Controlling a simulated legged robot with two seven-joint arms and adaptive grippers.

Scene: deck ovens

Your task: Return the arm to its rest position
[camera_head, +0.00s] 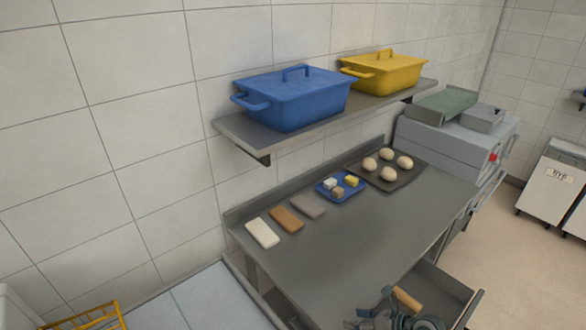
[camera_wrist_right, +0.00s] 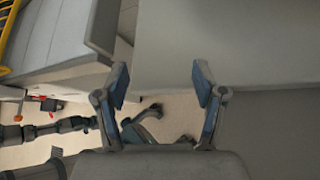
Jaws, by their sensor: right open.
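My right gripper (camera_head: 402,314) shows at the bottom edge of the head view, partly cut off, in front of the open drawer (camera_head: 462,291) under the counter. In the right wrist view the two fingers of my right gripper (camera_wrist_right: 160,82) stand wide apart with nothing between them. A tan, wooden-looking cylindrical piece (camera_head: 407,299) shows just beside the gripper, over or in the drawer; I cannot tell whether they touch. My left gripper is not in view.
The grey counter (camera_head: 370,240) holds three flat blocks, a blue tray (camera_head: 325,193) with small cubes and a dark tray (camera_head: 412,176) with several dough balls. A shelf (camera_head: 225,126) above carries a blue pot (camera_head: 300,100) and a yellow pot (camera_head: 385,74). The counter's front part is clear.

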